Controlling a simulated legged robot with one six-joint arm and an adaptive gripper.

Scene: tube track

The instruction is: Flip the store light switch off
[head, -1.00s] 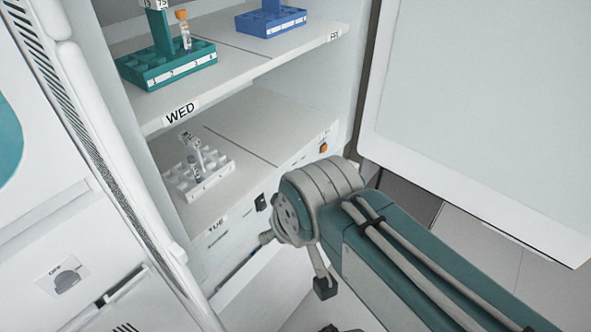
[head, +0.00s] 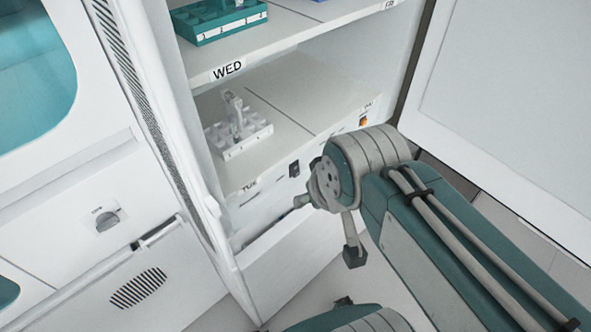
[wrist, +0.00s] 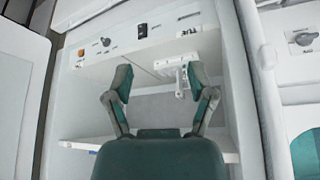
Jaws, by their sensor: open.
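The store is an open white cabinet. A small black rocker switch (head: 294,169) sits on its front panel below the lower shelf, and I take it for the light switch. It also shows in the wrist view (wrist: 142,31), near the top of the picture. Its on or off position is too small to tell. My gripper (wrist: 160,79) is open and empty in the wrist view, its two fingers apart. The switch shows beyond the gap between the fingertips, not touched by either. In the head view my arm ends just right of the switch, and the fingers are not clear.
An orange part (head: 363,119) and a dark knob (wrist: 106,41) share the switch's panel. A white rack (head: 240,137) stands on the lower shelf, a teal rack (head: 222,18) on the upper. The open door (head: 510,110) is at right, another white unit (head: 80,220) at left.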

